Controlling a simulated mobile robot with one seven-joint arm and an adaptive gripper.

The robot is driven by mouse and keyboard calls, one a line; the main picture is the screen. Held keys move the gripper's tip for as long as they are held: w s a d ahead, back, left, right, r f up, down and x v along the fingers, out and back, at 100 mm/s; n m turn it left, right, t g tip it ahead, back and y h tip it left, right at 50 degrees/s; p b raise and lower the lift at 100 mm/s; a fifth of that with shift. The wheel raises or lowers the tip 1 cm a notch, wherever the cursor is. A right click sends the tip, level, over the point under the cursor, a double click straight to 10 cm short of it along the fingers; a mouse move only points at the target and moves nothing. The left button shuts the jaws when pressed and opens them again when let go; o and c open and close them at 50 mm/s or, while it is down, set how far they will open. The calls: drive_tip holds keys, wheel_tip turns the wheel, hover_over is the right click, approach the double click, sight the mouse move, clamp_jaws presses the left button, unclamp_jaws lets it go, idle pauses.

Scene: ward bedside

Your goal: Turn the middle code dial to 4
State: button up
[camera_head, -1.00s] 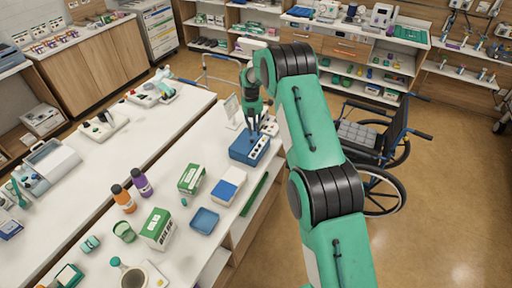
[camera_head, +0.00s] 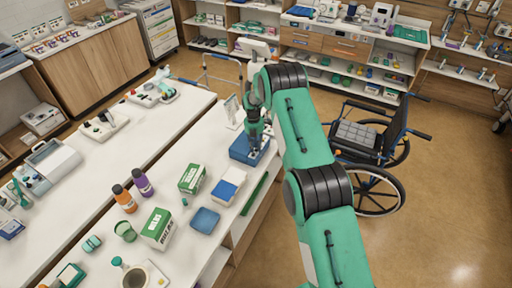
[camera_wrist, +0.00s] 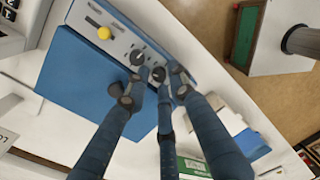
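The blue box (camera_head: 240,152) stands on the white bench. In the wrist view it shows as a large blue lid (camera_wrist: 85,85) beside a grey panel (camera_wrist: 82,14). The panel has a slot, a yellow knob (camera_wrist: 104,33), a dark dial (camera_wrist: 137,57) and another dark dial (camera_wrist: 158,74). Any dial further along is hidden by my fingers. My gripper (camera_wrist: 156,82) is low over the panel, its fingers apart, one on each side of the second dial. I cannot tell whether they touch it. The dial numbers are too small to read.
On the bench nearer the camera are a white-and-green box (camera_head: 192,178), a blue-and-white box (camera_head: 228,184), a blue tray (camera_head: 205,220) and orange (camera_head: 124,198) and purple (camera_head: 142,183) bottles. A wheelchair (camera_head: 365,140) stands to the right of the bench.

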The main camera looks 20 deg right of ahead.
clamp_jaws()
drive_tip(key=shift+f+m+b, duration=0.15)
drive_tip(key=shift+m+b, duration=0.9)
drive_tip(key=shift+m, duration=0.55)
unclamp_jaws()
